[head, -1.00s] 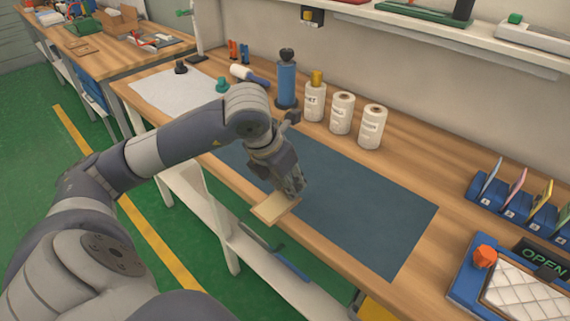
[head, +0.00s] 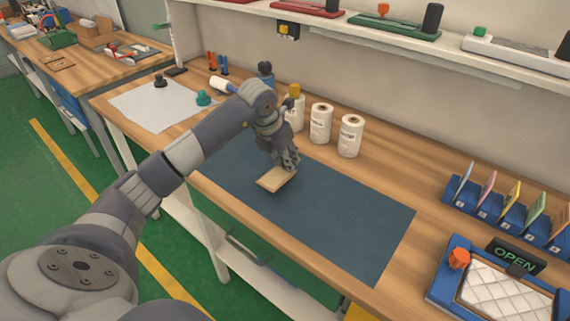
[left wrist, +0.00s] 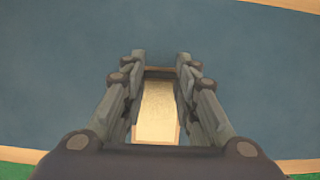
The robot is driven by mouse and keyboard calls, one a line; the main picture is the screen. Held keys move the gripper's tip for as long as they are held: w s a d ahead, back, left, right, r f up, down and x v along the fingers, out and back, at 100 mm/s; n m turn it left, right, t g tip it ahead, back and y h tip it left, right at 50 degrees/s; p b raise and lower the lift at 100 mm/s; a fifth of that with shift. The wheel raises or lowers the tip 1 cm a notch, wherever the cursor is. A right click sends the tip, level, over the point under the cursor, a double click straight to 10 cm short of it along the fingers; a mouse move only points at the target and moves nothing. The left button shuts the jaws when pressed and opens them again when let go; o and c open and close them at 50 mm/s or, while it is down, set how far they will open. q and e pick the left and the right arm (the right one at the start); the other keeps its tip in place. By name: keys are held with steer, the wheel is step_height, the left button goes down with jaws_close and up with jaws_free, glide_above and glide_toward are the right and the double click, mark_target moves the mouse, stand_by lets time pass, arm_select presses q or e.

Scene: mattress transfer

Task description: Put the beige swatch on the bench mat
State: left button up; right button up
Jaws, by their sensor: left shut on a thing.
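The beige swatch (head: 275,180) is a thin flat rectangle, held in my left gripper (head: 289,165) over the front left part of the dark blue bench mat (head: 345,218). In the left wrist view the swatch (left wrist: 157,112) shows between the two fingers of my left gripper (left wrist: 160,70), with the mat (left wrist: 240,60) behind it. My left gripper is shut on the swatch. Whether the swatch touches the mat or hangs just above it I cannot tell. My right gripper is not in view.
Several white spools (head: 350,136) and a blue bottle (head: 265,72) stand behind the mat. A blue rack (head: 505,215) with coloured cards and a blue tray (head: 440,292) with quilted white padding are at the right. The right part of the mat is clear.

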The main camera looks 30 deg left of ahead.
mark_target(285, 169)
arm_select(q)
steer(key=shift+f+p, duration=0.6)
steer(key=shift+f, duration=1.3)
steer(key=o, duration=0.9)
steer(key=shift+o, duration=0.2)
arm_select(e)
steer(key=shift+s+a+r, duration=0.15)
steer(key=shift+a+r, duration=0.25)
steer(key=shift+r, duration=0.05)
arm_select(q)
steer(key=shift+r, duration=0.35)
steer(key=b+v, duration=0.1)
steer(key=v, duration=1)
steer(key=shift+s+r+b, duration=0.15)
steer(key=shift+r+b, duration=0.2)
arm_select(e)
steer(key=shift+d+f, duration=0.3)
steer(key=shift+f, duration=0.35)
